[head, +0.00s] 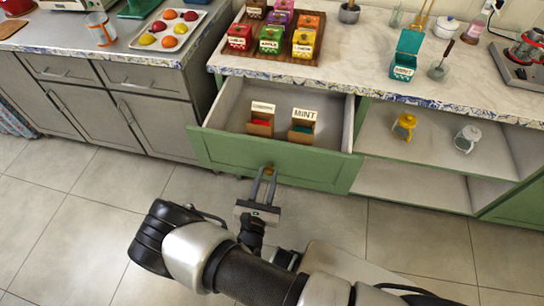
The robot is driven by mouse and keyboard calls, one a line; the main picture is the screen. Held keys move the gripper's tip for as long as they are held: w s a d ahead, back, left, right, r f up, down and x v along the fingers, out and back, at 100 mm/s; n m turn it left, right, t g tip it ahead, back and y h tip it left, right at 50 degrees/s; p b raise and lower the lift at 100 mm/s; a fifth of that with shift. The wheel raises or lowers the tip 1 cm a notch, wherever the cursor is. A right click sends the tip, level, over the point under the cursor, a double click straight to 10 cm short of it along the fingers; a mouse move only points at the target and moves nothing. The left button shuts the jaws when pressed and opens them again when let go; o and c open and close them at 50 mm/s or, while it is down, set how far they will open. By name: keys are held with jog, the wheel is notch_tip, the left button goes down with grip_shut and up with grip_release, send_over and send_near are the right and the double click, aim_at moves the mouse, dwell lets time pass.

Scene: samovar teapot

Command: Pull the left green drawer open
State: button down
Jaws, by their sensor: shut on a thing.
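The left green drawer (215,148) stands pulled out from under the marble-topped counter, with its inside in view. My gripper (267,176) is at the middle of the drawer front, with its fingers shut on the small brass-coloured knob (268,166). Inside the drawer stand two small open boxes, one labelled MINT (302,126) and one with a label too small to read (261,120). My gripper hides part of the knob.
The counter (350,66) above holds a wooden tray of labelled boxes (275,62) and a teal MINT box (403,66). Open shelves right of the drawer hold a yellow glass holder (403,127) and a silver one (466,139). Tiled floor (85,215) lies clear at left.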

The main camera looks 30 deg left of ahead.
jog(key=v, duration=0.6)
jog(key=c, duration=1.4)
grip_release()
jog(key=shift+c, duration=0.2)
jog(key=shift+s, duration=0.2)
